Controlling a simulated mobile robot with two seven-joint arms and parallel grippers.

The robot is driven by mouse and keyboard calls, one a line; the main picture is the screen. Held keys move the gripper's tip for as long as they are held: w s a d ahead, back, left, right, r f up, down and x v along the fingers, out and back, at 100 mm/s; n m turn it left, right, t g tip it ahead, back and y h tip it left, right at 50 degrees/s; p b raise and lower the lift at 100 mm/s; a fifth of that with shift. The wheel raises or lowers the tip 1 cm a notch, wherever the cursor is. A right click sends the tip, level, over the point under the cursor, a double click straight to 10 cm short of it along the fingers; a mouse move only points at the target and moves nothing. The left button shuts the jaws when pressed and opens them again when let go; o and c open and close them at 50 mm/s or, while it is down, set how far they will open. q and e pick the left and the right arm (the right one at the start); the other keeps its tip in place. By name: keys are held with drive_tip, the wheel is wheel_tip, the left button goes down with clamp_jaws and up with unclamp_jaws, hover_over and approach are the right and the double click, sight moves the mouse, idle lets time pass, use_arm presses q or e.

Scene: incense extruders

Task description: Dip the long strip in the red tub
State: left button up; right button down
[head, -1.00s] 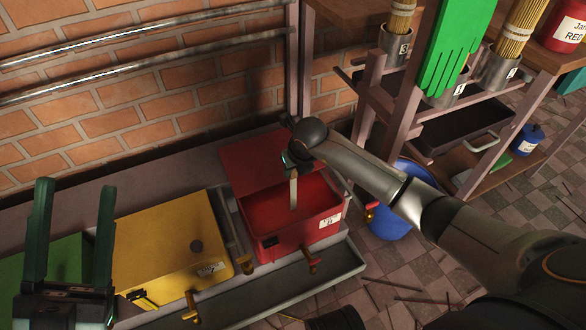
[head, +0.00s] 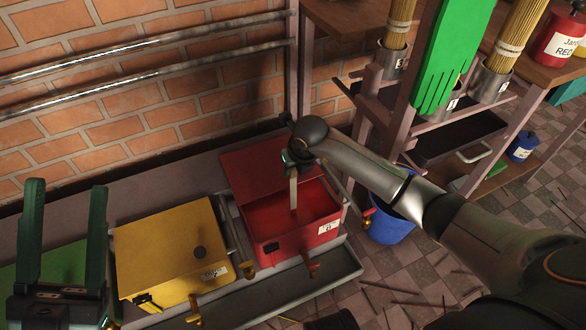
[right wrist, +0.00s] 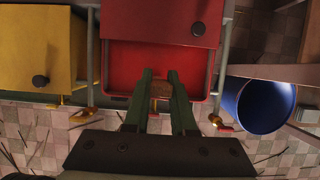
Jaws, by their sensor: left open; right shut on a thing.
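The red tub (head: 328,243) stands at the right end of the row of tubs with its lid (head: 258,168) raised at the back. Its inside is red, and it also shows in the right wrist view (right wrist: 120,70). My right gripper (right wrist: 162,76) is over the tub opening, shut on a narrow strip (head: 293,193). The strip hangs down into the tub opening. In the right wrist view only a short brown part of it shows between the fingers. I cannot tell how deep its lower end is. My left gripper (head: 68,235) is open and empty at the far left.
A closed yellow tub (head: 165,250) stands left of the red one, with a green surface (head: 57,263) further left. A blue bucket (head: 388,228) is on the floor to the right. A shelf holds incense bundles (head: 402,25) and a green glove (head: 445,65).

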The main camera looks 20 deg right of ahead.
wheel_tip(320, 180, up, 5)
drive_tip(key=p, duration=0.3)
drive_tip(key=shift+r+p, duration=0.8)
drive_tip(key=shift+p, duration=0.15)
drive_tip(key=shift+r, duration=0.25)
use_arm(q)
wheel_tip(320, 180, up, 7)
drive_tip(key=shift+s+a+f+t, duration=0.15)
drive_tip(key=shift+a+f+t, duration=0.05)
drive_tip(key=shift+a+t, duration=0.15)
drive_tip(key=shift+d+f+h, duration=0.1)
drive_tip(key=shift+h, duration=0.2)
